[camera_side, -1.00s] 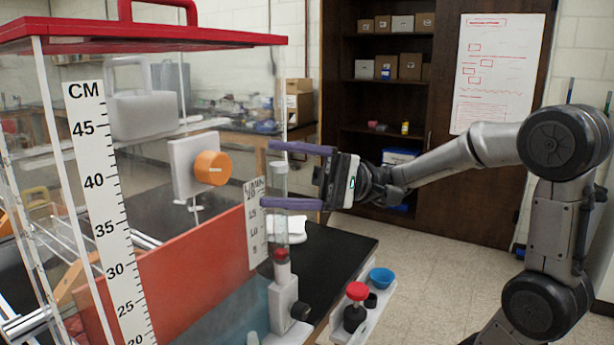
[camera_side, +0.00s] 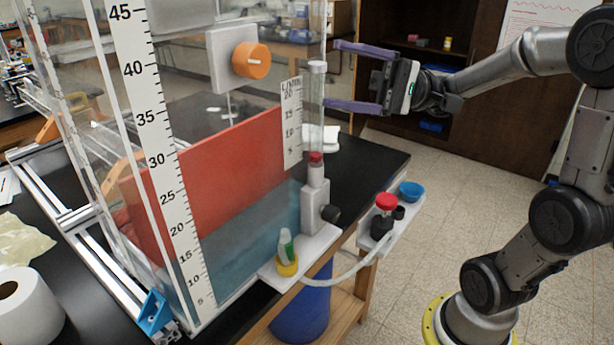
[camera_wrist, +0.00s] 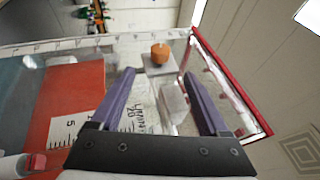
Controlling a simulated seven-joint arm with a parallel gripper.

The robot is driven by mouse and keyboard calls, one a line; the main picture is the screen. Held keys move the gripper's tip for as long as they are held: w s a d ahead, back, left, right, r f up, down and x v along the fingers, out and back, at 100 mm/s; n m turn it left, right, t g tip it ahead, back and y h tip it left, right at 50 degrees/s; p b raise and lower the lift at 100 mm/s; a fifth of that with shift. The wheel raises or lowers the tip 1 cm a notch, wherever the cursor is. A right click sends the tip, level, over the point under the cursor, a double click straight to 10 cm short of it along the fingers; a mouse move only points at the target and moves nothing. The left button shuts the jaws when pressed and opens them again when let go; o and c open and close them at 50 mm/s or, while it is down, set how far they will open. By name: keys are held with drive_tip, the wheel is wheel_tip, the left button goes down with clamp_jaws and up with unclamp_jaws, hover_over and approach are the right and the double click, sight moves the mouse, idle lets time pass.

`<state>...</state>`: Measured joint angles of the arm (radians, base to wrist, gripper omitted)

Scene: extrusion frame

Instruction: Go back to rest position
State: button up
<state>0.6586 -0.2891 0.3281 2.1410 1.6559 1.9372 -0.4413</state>
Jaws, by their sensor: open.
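My gripper (camera_side: 343,75) is open, with its two purple fingers spread one above the other in the side view. It points left at the upper end of a clear upright tube (camera_side: 317,110) on the tank's right side. The fingers look empty. I cannot tell whether they touch the tube. In the wrist view my gripper (camera_wrist: 160,92) shows its fingers wide apart, with the white scale label (camera_wrist: 140,112) between them. The clear tank (camera_side: 150,120) has a tall centimetre ruler (camera_side: 160,150) on its near edge. An orange knob (camera_side: 250,60) sits on a white plate behind the gripper's side of the tank.
A white valve block (camera_side: 316,195) supports the tube.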

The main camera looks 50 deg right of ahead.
drive_tip(key=s+a+f+n+g+h, duration=0.3)
drive_tip(key=s+a+f+n+g, duration=0.15)
drive_tip(key=s+a+g, duration=0.4)
drive_tip(key=s+a+f+n+h, duration=0.1)
drive_tip(key=s+a+f+h, duration=0.25)
drive_tip(key=s+f, duration=0.25)
drive_tip(key=s+d+f+t+h, duration=0.2)
drive_tip(key=d+f+h, duration=0.5)
drive_tip(key=f+h, duration=0.15)
drive_tip(key=w+d+f+t+h, duration=0.1)
drive_tip(key=w+d+t+h, duration=0.3)
drive_tip(key=d, duration=0.6)
drive_tip(key=shift+w+f+h, duration=0.3)
drive_tip(key=shift+w, duration=0.7)
